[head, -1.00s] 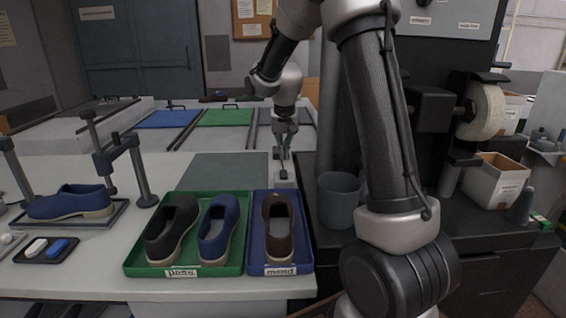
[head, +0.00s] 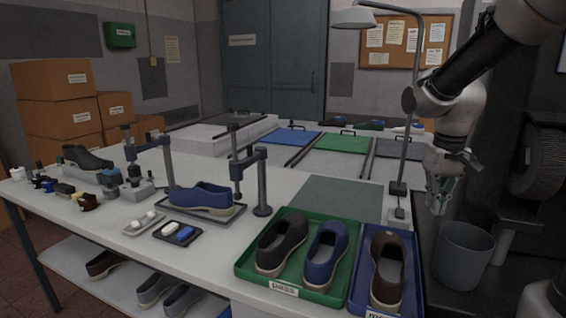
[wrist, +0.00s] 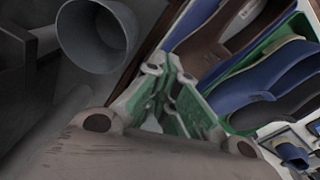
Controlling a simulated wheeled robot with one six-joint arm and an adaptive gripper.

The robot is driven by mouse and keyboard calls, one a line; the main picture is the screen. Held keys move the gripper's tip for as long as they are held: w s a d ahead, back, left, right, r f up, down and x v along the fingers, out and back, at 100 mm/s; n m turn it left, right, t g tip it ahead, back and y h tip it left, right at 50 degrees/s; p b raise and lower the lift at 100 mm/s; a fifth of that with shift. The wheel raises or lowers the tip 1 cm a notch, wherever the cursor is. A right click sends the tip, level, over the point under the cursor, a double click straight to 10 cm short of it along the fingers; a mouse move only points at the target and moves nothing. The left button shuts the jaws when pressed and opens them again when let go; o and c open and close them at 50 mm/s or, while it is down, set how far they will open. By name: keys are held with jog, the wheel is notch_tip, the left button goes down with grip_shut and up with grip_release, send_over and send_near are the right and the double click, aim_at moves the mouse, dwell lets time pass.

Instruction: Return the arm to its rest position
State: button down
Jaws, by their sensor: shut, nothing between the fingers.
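My gripper (head: 440,196) is shut and empty at the right of the head view. It hangs pointing down beside the lamp post, above the dark cabinet top and behind the grey bin. In the wrist view my gripper's fingers (wrist: 172,112) are together with nothing between them. My arm reaches in from the upper right corner of the head view.
A grey bin (head: 463,257) stands just in front of my gripper. A green tray (head: 246,266) holds a black and a blue shoe; a blue tray (head: 414,290) holds a brown shoe. A lamp (head: 397,187) stands left of the gripper. A grey mat (head: 330,199) is bare.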

jog(key=s+r+t, duration=0.1)
jog(key=s+r, duration=0.2)
jog(key=s, duration=0.5)
jog(key=s+r+t, duration=0.2)
jog(key=s+r, duration=0.1)
jog(key=s, duration=0.5)
jog(key=shift+s+n+t, duration=0.25)
jog(key=shift+n+t, duration=0.05)
jog(key=shift+n, duration=0.1)
